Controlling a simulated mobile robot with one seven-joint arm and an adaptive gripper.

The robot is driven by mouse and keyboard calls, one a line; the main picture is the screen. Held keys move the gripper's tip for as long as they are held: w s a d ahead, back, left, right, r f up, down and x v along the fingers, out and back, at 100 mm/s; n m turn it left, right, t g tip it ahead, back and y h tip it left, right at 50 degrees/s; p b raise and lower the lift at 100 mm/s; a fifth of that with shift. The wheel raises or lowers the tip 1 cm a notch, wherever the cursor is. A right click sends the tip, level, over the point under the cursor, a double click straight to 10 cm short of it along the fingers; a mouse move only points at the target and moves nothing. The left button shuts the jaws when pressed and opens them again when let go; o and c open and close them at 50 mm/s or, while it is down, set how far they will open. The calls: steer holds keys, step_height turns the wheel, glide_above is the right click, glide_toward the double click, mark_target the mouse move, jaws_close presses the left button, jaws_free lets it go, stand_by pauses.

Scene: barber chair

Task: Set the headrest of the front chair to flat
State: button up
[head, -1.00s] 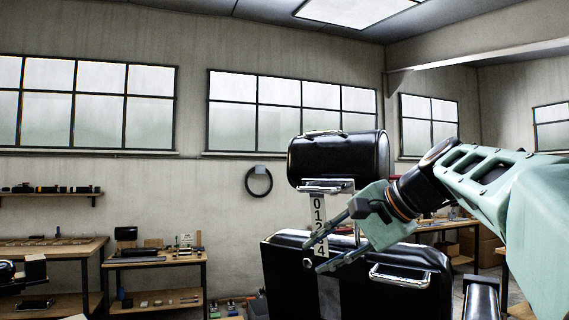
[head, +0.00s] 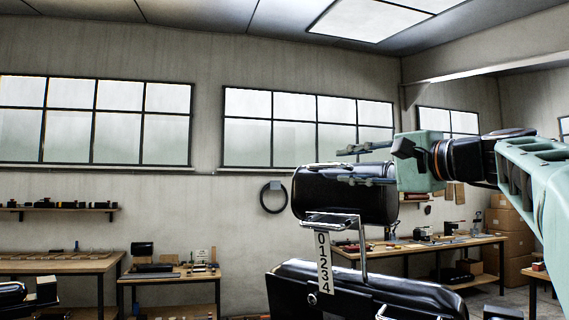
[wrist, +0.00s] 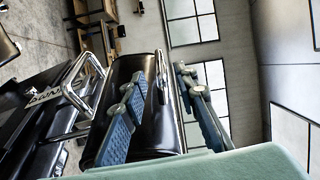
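The front chair's headrest (head: 345,196) is a black padded roll, upright above the black chair back (head: 370,290). A thin chrome handle (head: 318,166) runs along its top. A chrome bar (head: 330,219) sits below it, beside a white strip (head: 324,262) numbered 0 to 4. My gripper (head: 350,165) is open at the headrest's top, one finger above it and one in front. In the wrist view the headrest (wrist: 118,75) lies behind the left finger, and the chrome handle (wrist: 184,88) shows between the fingers. I cannot tell whether either finger touches.
A workbench (head: 440,244) with tools stands behind the chair at right, with cardboard boxes (head: 508,230) beyond. Another bench (head: 168,278) and a wall shelf (head: 60,209) are at left.

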mark_target(335, 166)
steer(key=p+x, duration=0.2)
steer(key=x, duration=0.5)
steer(key=shift+w, duration=0.15)
jaws_close()
